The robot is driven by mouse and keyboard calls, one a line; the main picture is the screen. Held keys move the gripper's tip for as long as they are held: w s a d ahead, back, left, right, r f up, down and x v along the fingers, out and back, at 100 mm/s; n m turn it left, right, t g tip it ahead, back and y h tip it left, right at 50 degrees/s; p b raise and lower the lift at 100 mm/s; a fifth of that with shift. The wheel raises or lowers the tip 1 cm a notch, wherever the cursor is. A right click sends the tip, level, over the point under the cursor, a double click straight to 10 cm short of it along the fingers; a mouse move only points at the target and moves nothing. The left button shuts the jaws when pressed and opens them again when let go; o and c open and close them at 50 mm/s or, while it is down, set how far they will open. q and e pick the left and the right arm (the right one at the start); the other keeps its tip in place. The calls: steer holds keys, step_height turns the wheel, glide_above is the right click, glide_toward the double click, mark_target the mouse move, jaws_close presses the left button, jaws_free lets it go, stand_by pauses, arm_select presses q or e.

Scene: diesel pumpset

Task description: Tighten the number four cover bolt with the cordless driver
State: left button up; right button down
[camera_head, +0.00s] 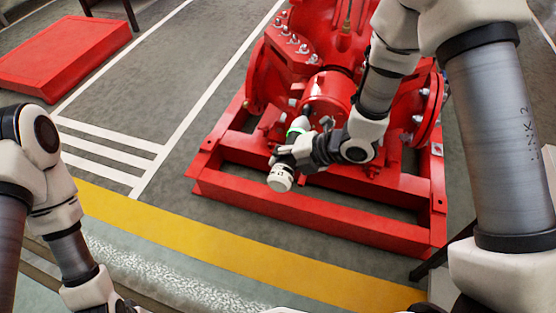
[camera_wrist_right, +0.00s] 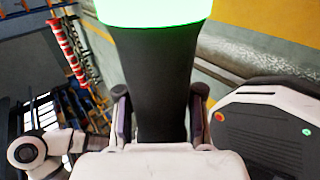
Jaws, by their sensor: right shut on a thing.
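The cordless driver (camera_head: 281,178) is white and green. My right gripper (camera_head: 300,150) is shut on it in front of the red pump. Its green band and nose are up against the pump, and its white battery end points towards me. In the right wrist view the driver's black grip (camera_wrist_right: 152,80) stands between the fingers (camera_wrist_right: 158,100), with the bright green body above. The red pump cover (camera_head: 328,90) is just behind the driver. Which bolt is number four, and whether the driver's tip touches one, I cannot tell. My left gripper is out of view.
The red base frame (camera_head: 250,193) surrounds the pump's foot. A bolted flange (camera_head: 292,40) is at its upper left and another (camera_head: 430,105) at right. A yellow floor stripe (camera_head: 230,252) runs in front. A red slab (camera_head: 62,52) lies far left; the floor between is clear.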

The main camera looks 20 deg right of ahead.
steer(key=shift+s, duration=0.15)
steer(key=shift+w+d+r, duration=0.1)
steer(key=shift+w+r, duration=0.05)
steer(key=shift+w, duration=0.2)
stand_by(1.1)
stand_by(0.3)
steer(key=shift+s+a+b, duration=0.35)
steer(key=shift+s+a, duration=0.05)
steer(key=shift+s, duration=0.25)
steer(key=shift+s+a+b, duration=0.3)
steer(key=shift+s+a, duration=0.25)
steer(key=shift+s, duration=0.25)
steer(key=shift+s+a+b, duration=0.25)
steer(key=shift+s+a, duration=0.25)
steer(key=shift+s, duration=0.25)
